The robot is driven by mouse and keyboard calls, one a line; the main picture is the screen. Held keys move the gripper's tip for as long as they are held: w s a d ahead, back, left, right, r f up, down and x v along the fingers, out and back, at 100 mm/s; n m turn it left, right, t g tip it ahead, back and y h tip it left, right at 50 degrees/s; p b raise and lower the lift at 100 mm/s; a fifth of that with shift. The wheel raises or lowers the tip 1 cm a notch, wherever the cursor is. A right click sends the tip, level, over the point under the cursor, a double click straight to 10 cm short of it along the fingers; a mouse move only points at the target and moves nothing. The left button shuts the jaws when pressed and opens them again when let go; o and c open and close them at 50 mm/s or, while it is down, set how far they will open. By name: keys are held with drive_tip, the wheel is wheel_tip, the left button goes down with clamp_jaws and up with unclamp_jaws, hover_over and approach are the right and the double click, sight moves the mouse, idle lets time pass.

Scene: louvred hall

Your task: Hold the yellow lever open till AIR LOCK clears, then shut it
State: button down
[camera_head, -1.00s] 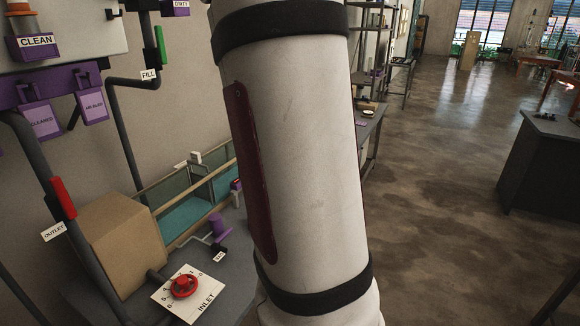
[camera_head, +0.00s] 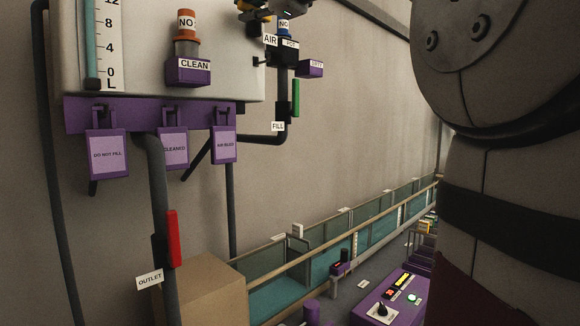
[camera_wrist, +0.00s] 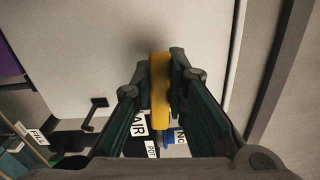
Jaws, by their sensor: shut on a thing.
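The yellow lever (camera_wrist: 160,92) stands between the two dark fingers of my gripper (camera_wrist: 163,75) in the wrist view, and the fingers are shut on it. In the head view my gripper is partly cut off at the top edge, with a bit of yellow (camera_head: 268,5) showing there. Below it are an AIR label (camera_head: 270,40), a POT label (camera_head: 290,44) and a blue part marked NO (camera_head: 284,28). The same AIR label (camera_wrist: 138,125) shows in the wrist view. I cannot read any AIR LOCK sign.
A white tank with a level scale (camera_head: 105,40) hangs left, with purple tags (camera_head: 107,155) below. A red OUTLET handle (camera_head: 172,238) and green FILL handle (camera_head: 295,98) are on pipes. A purple panel (camera_head: 375,300) has a lit green button. A cardboard box (camera_head: 205,290) stands below.

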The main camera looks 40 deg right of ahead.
drive_tip(key=c, duration=2)
unclamp_jaws()
drive_tip(key=shift+w+f+n+b, duration=0.35)
drive_tip(key=shift+f+n, duration=0.25)
drive_tip(key=shift+f, duration=0.1)
drive_tip(key=o, duration=0.4)
drive_tip(key=shift+s+r+p, duration=0.1)
drive_tip(key=shift+r+p, duration=0.1)
drive_tip(key=shift+p, duration=0.1)
drive_tip(key=shift+o, duration=0.4)
drive_tip(key=shift+s+r, duration=0.15)
drive_tip(key=shift+r, duration=0.05)
drive_tip(key=shift+s, duration=0.1)
drive_tip(key=s, duration=0.7)
drive_tip(key=shift+d, duration=0.15)
drive_tip(key=s, duration=1.2)
drive_tip(key=shift+d, duration=0.2)
